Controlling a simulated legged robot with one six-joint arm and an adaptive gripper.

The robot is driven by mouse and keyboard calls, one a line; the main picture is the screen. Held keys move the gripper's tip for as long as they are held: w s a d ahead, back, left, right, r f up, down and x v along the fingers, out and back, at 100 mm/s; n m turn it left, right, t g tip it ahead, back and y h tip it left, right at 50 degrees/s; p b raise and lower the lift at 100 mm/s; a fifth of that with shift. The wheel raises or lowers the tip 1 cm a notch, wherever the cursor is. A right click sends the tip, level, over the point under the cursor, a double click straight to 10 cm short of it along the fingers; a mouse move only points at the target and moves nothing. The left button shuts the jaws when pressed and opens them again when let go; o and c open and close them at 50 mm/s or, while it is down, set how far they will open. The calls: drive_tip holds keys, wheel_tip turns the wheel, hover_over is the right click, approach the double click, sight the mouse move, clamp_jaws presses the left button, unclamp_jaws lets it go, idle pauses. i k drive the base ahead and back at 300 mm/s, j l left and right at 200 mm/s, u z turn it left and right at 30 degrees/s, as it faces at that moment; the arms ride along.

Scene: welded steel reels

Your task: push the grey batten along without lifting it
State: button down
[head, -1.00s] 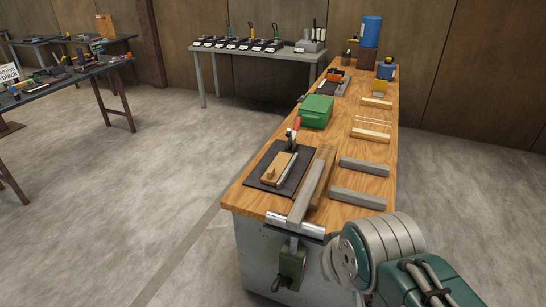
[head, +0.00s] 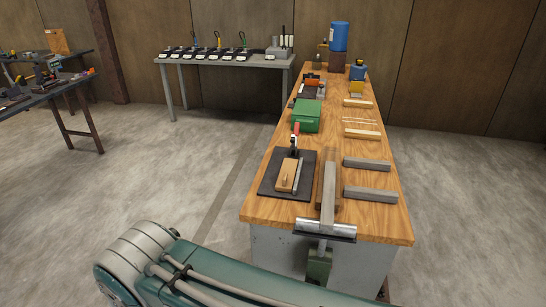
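Three grey battens show on the wooden bench in the head view. One grey batten (head: 328,205) lies lengthwise, its near end over a shiny metal bar (head: 318,230) at the bench's front edge. Beside it runs a brown wooden piece (head: 331,155), partly hidden. Two shorter grey battens, the upper (head: 367,164) and the lower (head: 370,194), lie crosswise on the right. I cannot tell by looks alone which one the task names. My arm crosses the bottom of the view; my gripper is out of view, so any contact is not visible.
A black mat (head: 267,181) with a wooden block and a red-handled clamp lies left of the batten. A green box (head: 306,116) stands behind it. A vise (head: 319,265) hangs below the front edge. Bare bench top (head: 385,222) shows at front right.

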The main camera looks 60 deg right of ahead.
sight(326, 212)
drive_tip(key=i+j, duration=0.1)
drive_tip(key=i, duration=0.3)
drive_tip(key=i+j+z, duration=0.1)
drive_tip(key=i, duration=0.3)
drive_tip(key=i+l+z, duration=0.1)
drive_tip(key=i+z, duration=0.15)
drive_tip(key=z, duration=0.25)
drive_tip(key=i+z, duration=0.25)
drive_tip(key=z, duration=0.2)
drive_tip(key=i+j+z, duration=0.15)
drive_tip(key=z, duration=0.35)
drive_tip(key=i+z, duration=0.15)
drive_tip(key=z, duration=0.25)
drive_tip(key=i+z, duration=0.15)
drive_tip(key=z, duration=0.25)
drive_tip(key=i+j+z, duration=0.1)
drive_tip(key=z, duration=0.25)
drive_tip(key=i+j+z, duration=0.1)
drive_tip(key=z, duration=0.3)
drive_tip(key=i+j+z, duration=0.1)
drive_tip(key=i+z, duration=0.3)
drive_tip(key=i+j+z, duration=0.2)
drive_tip(key=z, duration=0.25)
drive_tip(key=i+j+z, duration=0.2)
drive_tip(key=z, duration=0.2)
drive_tip(key=j, duration=0.1)
